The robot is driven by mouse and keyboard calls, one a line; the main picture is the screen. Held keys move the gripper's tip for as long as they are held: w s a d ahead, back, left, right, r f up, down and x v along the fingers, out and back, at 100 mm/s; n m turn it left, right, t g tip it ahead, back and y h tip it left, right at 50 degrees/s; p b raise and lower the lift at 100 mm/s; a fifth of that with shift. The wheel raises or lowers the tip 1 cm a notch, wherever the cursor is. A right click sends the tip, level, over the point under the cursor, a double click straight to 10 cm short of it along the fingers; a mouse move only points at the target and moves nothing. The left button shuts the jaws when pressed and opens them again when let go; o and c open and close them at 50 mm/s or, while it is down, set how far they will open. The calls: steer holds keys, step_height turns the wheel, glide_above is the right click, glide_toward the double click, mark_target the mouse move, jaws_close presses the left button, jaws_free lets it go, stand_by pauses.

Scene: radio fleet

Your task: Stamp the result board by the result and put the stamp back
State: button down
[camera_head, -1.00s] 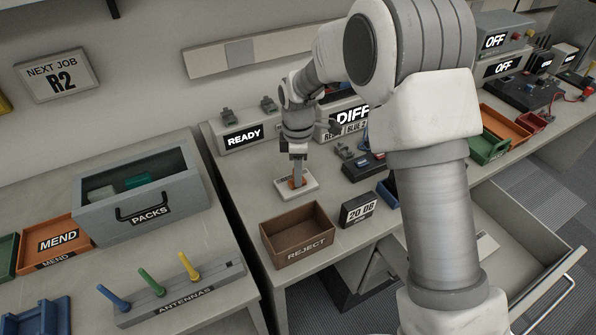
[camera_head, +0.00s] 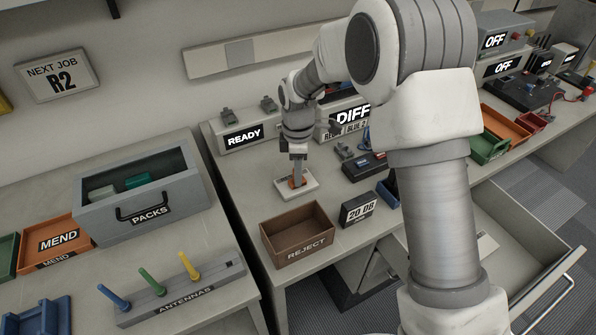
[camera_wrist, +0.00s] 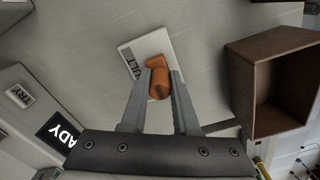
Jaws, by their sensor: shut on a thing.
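The result board (camera_head: 297,184) is a small white plate lying on the bench behind the brown reject bin. It also shows in the wrist view (camera_wrist: 134,52), with part of its dark lettering visible. My gripper (camera_head: 298,180) points down over the board. In the wrist view my gripper (camera_wrist: 160,84) is shut on an orange stamp (camera_wrist: 158,82), with one finger on each side of its handle. The stamp is over the board; whether its foot touches the board I cannot tell. Any mark under it is hidden.
The brown REJECT bin (camera_head: 297,251) stands just in front of the board. A READY display (camera_head: 243,137) and a DIFF display (camera_head: 352,115) stand behind. An open drawer (camera_head: 535,245) juts out at right.

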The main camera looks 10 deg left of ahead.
steer(key=shift+r+p, duration=2.5)
steer(key=shift+r, duration=1)
